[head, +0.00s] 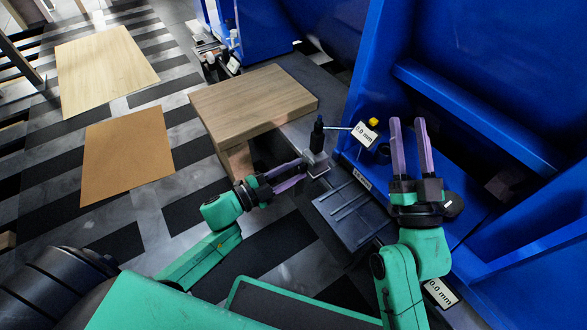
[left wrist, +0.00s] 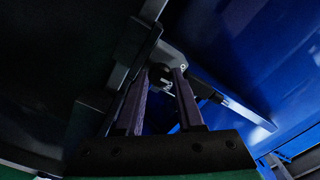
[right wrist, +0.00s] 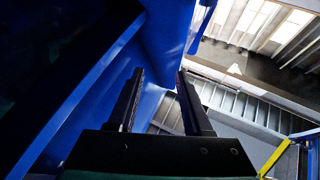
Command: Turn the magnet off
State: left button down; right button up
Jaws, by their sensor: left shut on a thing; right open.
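In the left wrist view the fingers are shut on a small grey part (left wrist: 163,78), mostly hidden in shadow. My right gripper (head: 408,122) is open and empty, raised over the blue machine.
A wooden block (head: 250,100) stands left of the post, behind my left gripper. A dark ribbed plate (head: 350,213) lies between my arms. A yellow knob (head: 373,121) is above the display. Blue machine walls (head: 495,80) close off the right side.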

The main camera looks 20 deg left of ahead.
pick_arm(q)
jog(key=shift+m, duration=2.3)
jog(key=shift+f+m, duration=0.1)
jog(key=shift+m, duration=1.1)
jog(key=shift+m+b, duration=0.3)
jog(key=shift+m, duration=0.8)
pick_arm(e)
jog(key=shift+t+y, duration=0.4)
jog(key=shift+t, duration=0.5)
jog(key=shift+s+d+r, duration=0.1)
jog(key=shift+d+r, duration=0.05)
jog(key=shift+r, duration=0.7)
jog(key=shift+s+d+r, duration=0.1)
jog(key=shift+s+r, duration=0.05)
jog(key=shift+r, duration=0.7)
jog(key=shift+s+d+r, duration=0.1)
jog(key=shift+d+r, duration=0.05)
jog(key=shift+r, duration=0.7)
pick_arm(q)
jog(key=c, duration=0.5)
grip_release()
pick_arm(e)
jog(key=shift+f, duration=0.15)
jog(key=shift+n, duration=0.3)
